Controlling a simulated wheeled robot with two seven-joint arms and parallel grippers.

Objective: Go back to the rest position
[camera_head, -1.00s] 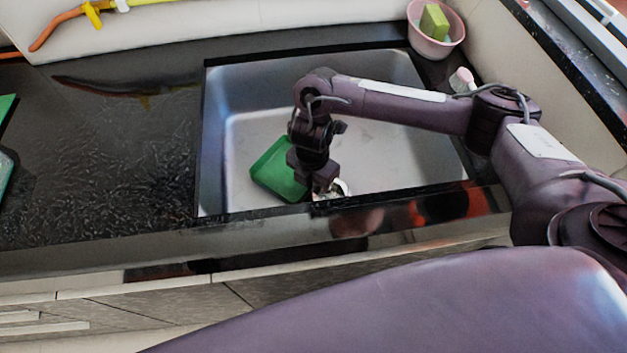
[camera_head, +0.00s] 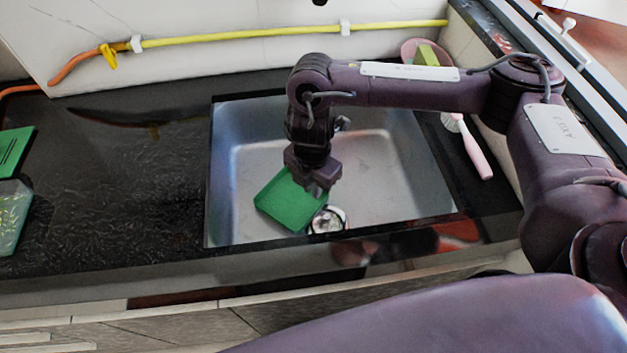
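My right arm reaches in from the right, over the steel sink. My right gripper (camera_head: 318,188) points down over the green flat piece (camera_head: 284,207) that lies in the sink. The fingertips are small and dark, and I cannot tell whether they are apart or together. I cannot tell whether the gripper touches the green piece. The round drain (camera_head: 328,219) shows just beside and below the gripper. My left gripper is not in view.
The sink (camera_head: 385,165) has a raised dark rim. A pink-handled brush (camera_head: 474,150) lies right of it, and a pink bowl with a green sponge (camera_head: 427,55) stands behind. A yellow hose (camera_head: 240,38) runs along the back wall. The dark counter (camera_head: 120,190) left of the sink is mostly clear.

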